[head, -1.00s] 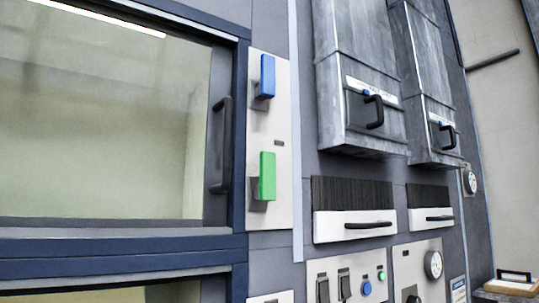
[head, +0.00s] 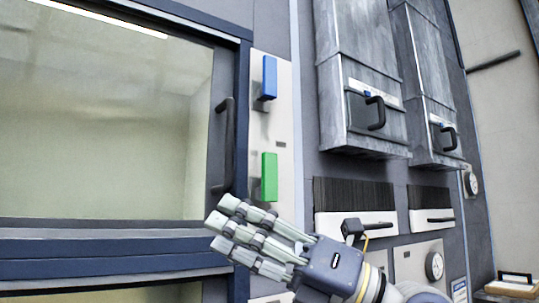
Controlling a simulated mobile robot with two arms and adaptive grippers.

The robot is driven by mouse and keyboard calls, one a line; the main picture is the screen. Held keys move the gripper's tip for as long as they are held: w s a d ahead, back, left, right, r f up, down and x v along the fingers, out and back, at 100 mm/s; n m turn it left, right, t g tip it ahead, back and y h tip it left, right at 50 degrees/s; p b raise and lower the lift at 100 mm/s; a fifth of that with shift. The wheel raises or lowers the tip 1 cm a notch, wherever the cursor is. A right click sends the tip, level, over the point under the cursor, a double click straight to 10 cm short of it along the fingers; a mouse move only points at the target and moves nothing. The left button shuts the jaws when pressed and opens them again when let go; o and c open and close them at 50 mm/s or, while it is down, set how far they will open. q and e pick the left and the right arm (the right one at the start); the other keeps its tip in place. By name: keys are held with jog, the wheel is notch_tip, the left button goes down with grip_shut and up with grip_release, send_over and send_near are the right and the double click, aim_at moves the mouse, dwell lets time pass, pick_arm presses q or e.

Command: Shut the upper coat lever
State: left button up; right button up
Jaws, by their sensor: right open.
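A pale upright panel (head: 284,120) beside the large window carries two levers. The upper lever is blue (head: 269,78) and the lower one is green (head: 269,177). Both stand upright as coloured bars, and their small labels are too small to read. My right gripper (head: 221,224) reaches in from the lower right, with its fingers pointing left and spread apart. It is open and empty. In the picture its fingers lie just below the green lever and well below the blue one, and I see no contact with either. My left gripper is not in view.
A tall window door with a dark handle (head: 227,146) is left of the panel. Two grey metal hoppers with black handles (head: 376,112) stand to the right. Below them are brush-fronted slots (head: 354,192) and a control panel, partly hidden by my right arm.

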notch_tip(320, 180, up, 4)
jog(key=w+n+t+h, duration=0.1)
jog(key=t+h, duration=0.3)
jog(key=h, duration=0.1)
jog(key=m+t+h, duration=0.4)
jog(key=t+h, duration=0.3)
jog(key=h, duration=0.1)
send_near(272, 154)
jog(key=shift+n+y, duration=0.3)
jog(key=p+x, duration=0.4)
jog(key=x, duration=0.5)
jog(key=shift+w+p, duration=0.2)
jog(key=shift+p, duration=0.2)
jog(key=shift+w+a+f, duration=0.2)
jog(key=shift+w+a, duration=0.15)
jog(key=shift+w, duration=0.25)
jog(key=shift+c, duration=0.5)
grip_shut()
